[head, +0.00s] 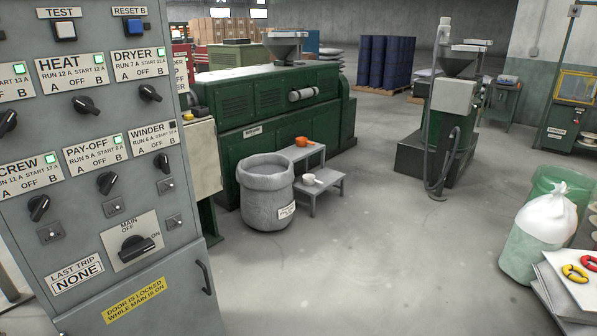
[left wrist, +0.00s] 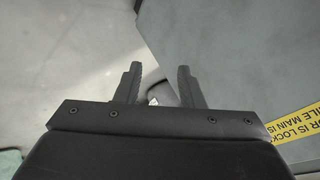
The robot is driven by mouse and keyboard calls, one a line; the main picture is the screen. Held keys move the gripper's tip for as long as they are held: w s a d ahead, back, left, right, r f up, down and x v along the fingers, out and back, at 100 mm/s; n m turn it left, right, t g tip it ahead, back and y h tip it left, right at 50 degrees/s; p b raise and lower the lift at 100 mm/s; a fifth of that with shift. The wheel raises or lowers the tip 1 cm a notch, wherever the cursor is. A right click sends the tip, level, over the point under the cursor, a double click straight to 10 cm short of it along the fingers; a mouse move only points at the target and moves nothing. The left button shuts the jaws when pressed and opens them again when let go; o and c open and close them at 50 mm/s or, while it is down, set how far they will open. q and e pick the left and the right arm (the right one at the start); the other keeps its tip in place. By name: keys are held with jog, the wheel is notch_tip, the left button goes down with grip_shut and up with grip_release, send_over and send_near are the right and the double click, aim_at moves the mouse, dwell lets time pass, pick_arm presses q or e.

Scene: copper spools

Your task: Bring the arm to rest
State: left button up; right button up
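My left gripper (left wrist: 158,84) shows only in the left wrist view. Its two dark fingers stand apart, and I see nothing held between them. The grey cabinet with the yellow label (left wrist: 292,125) lies beside and beyond the fingers on the right of that view. Pale floor (left wrist: 60,60) shows on the left. A small light and dark thing shows low between the fingers, too little to identify. Neither arm nor gripper appears in the head view. My right gripper is not in view.
The grey control cabinet (head: 180,275) with knobs and a door handle (head: 205,277) fills the left of the head view. A grey bin (head: 266,195) and step stool (head: 325,185) stand beyond it. A white sack (head: 540,235) is at right. The middle floor is clear.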

pick_arm(q)
jog(key=s+a+f+n+g+h, duration=0.1)
jog(key=s+f+g, duration=0.1)
jog(key=s+f, duration=0.75)
jog(key=s+a+f+n+g+h, duration=0.15)
jog(key=s+f, duration=0.45)
jog(key=s, duration=0.7)
jog(key=s+f+n+g, duration=0.1)
jog(key=s+f, duration=0.1)
jog(key=s, duration=0.7)
jog(key=s+f+n+g, duration=0.1)
jog(key=s+f+n, duration=0.1)
jog(key=s, duration=0.8)
jog(key=shift+s+a+f+g, duration=0.3)
jog(key=shift+f+g, duration=0.05)
jog(key=shift+f, duration=0.15)
jog(key=shift+w, duration=0.1)
